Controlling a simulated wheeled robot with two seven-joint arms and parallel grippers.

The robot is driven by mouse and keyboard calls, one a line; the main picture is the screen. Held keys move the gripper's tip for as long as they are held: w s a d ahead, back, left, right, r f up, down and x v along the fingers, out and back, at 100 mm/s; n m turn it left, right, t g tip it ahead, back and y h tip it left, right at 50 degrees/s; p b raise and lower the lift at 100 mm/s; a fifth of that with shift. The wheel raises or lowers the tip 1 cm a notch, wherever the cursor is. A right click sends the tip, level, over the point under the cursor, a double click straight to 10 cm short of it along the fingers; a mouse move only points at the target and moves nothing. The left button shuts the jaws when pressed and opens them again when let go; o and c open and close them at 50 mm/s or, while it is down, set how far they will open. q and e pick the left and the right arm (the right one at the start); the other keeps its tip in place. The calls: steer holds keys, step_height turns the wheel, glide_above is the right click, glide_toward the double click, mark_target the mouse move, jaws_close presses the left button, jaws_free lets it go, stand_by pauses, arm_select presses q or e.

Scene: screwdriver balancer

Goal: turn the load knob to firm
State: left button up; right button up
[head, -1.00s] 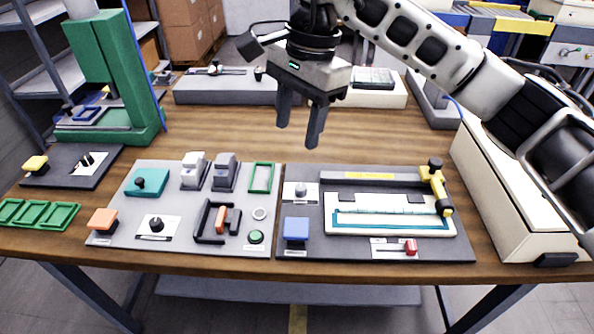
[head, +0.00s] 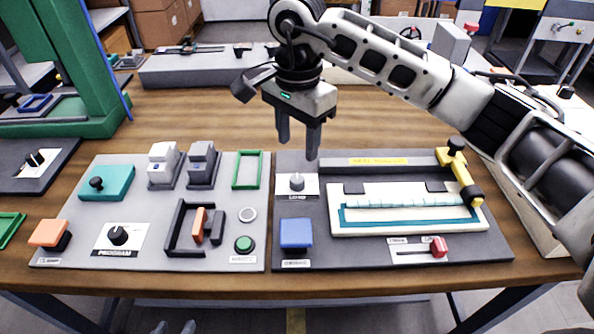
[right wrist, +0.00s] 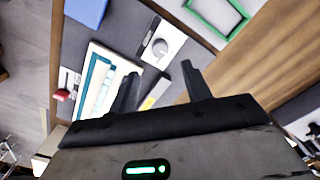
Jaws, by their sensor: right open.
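The load knob (head: 297,182) is a small light-grey knob on a white label plate, at the upper left of the right-hand dark panel (head: 495,245). The plate's lettering is too small to read in full, and I cannot tell the knob's setting. My right gripper (head: 298,150) points down above and just behind the knob, apart from it, with its fingers open and empty. In the right wrist view the knob (right wrist: 160,46) shows just beyond the gap between the open fingertips (right wrist: 160,72). My left gripper is not seen.
A blue block (head: 296,233) stands in front of the knob. A cream tray (head: 470,224), a yellow-and-black clamp (head: 458,170) and a red slider (head: 438,247) are to its right. A green frame (head: 247,170) and the grey program panel (head: 75,215) are to its left.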

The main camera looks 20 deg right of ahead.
mark_target(297, 178)
step_height(297, 178, down, 9)
steer(key=shift+r, duration=0.15)
steer(key=c, duration=1)
